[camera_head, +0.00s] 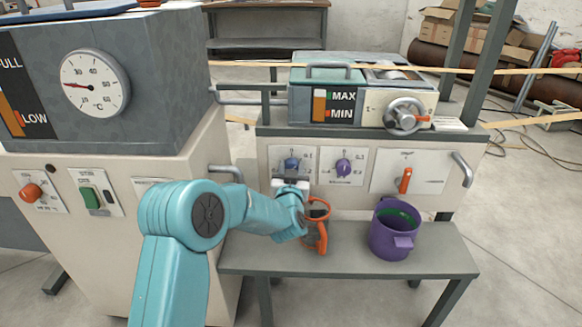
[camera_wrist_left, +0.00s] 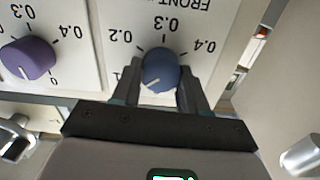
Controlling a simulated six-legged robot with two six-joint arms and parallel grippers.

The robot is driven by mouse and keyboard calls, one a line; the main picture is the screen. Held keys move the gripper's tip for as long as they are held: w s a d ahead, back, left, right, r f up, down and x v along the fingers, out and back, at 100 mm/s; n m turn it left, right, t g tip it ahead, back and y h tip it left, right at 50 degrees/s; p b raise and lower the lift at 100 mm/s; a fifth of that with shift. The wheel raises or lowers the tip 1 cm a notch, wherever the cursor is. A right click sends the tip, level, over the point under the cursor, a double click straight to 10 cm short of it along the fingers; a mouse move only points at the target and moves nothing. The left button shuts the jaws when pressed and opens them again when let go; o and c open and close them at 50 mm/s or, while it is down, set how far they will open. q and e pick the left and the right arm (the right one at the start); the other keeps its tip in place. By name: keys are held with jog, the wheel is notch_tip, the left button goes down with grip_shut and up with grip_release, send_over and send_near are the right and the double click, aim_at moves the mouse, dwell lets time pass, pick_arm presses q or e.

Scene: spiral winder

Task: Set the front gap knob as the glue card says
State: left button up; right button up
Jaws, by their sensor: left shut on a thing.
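The blue front gap knob (camera_head: 291,165) is on the left dial plate of the winder's front panel. In the left wrist view the knob (camera_wrist_left: 161,70) sits between the fingers of my left gripper (camera_wrist_left: 158,90), which is shut on it. The knob's white mark points to the picture's lower left, toward the partly hidden 0.1 side. In the head view my left gripper (camera_head: 290,183) covers the knob's lower part. I cannot read a glue card. My right gripper is out of view.
A purple knob (camera_head: 343,167) is beside the blue one, and an orange lever (camera_head: 405,180) is farther right. Below, a grey shelf (camera_head: 345,262) holds a purple pot (camera_head: 392,235) and an orange handled item (camera_head: 320,238) close to my left arm.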

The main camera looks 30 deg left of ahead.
pick_arm(q)
jog(key=shift+a+r+m+p, duration=0.1)
jog(key=shift+r+m+p, duration=0.2)
jog(key=shift+m, duration=0.7)
jog(key=shift+w, duration=0.1)
jog(key=o, duration=0.9)
jog(key=shift+c, duration=0.2)
jog(key=shift+o, duration=1)
jog(key=shift+f, duration=0.15)
jog(key=p+v, duration=0.2)
jog(key=v, duration=1.4)
jog(key=shift+d+p, duration=0.25)
jog(key=shift+p, duration=0.05)
jog(key=shift+f, duration=0.1)
